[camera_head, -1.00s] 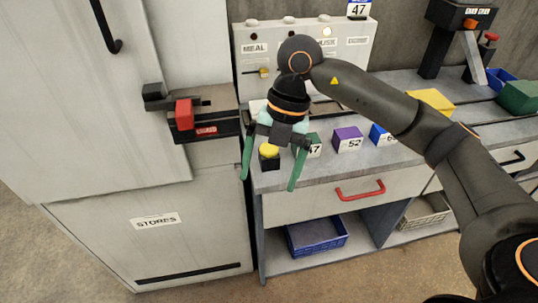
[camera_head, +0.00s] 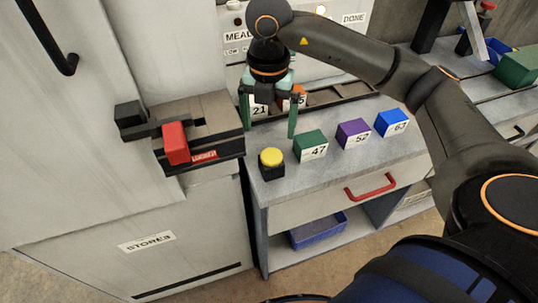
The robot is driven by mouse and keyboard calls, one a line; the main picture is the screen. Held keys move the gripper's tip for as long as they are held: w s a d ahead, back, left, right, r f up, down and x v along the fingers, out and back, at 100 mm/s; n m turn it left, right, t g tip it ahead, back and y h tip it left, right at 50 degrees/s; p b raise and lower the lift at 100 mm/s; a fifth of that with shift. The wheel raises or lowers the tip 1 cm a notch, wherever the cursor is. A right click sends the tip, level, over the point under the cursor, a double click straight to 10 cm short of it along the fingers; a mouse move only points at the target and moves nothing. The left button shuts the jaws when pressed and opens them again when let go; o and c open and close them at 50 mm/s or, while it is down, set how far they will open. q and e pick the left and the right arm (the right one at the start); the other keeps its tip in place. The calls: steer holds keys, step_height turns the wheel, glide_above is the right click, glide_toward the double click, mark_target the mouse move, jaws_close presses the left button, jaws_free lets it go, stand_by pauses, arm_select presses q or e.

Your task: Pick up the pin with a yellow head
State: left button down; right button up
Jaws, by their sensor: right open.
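The pin with a yellow head (camera_head: 271,158) stands upright on the grey counter near its left front corner. Its round yellow top sits on a dark block-like body. My right gripper (camera_head: 268,132) is open and empty, with its two green fingers pointing down. In the picture the fingertips are just above the pin, one to each side, and apart from it. The exact height and depth gap cannot be told. My left gripper is not in view.
Green block 47 (camera_head: 310,145), purple block 52 (camera_head: 353,134) and blue block 63 (camera_head: 391,122) stand right of the pin. Numbered blocks behind the fingers are partly hidden. A red-handled latch (camera_head: 176,143) juts out at left. A red drawer handle (camera_head: 370,187) is below the counter.

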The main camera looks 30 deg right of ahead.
mark_target(272, 154)
step_height(272, 154, down, 4)
steer(key=shift+r, duration=0.25)
steer(key=shift+w+d+f+p, duration=0.1)
steer(key=shift+d+f+p, duration=0.15)
steer(key=shift+f, duration=1.1)
steer(key=shift+w+d+f+p, duration=0.1)
steer(key=shift+d+f, duration=0.15)
steer(key=shift+f, duration=1.1)
steer(key=shift+c, duration=0.4)
steer(key=shift+r, duration=0.1)
jaws_close()
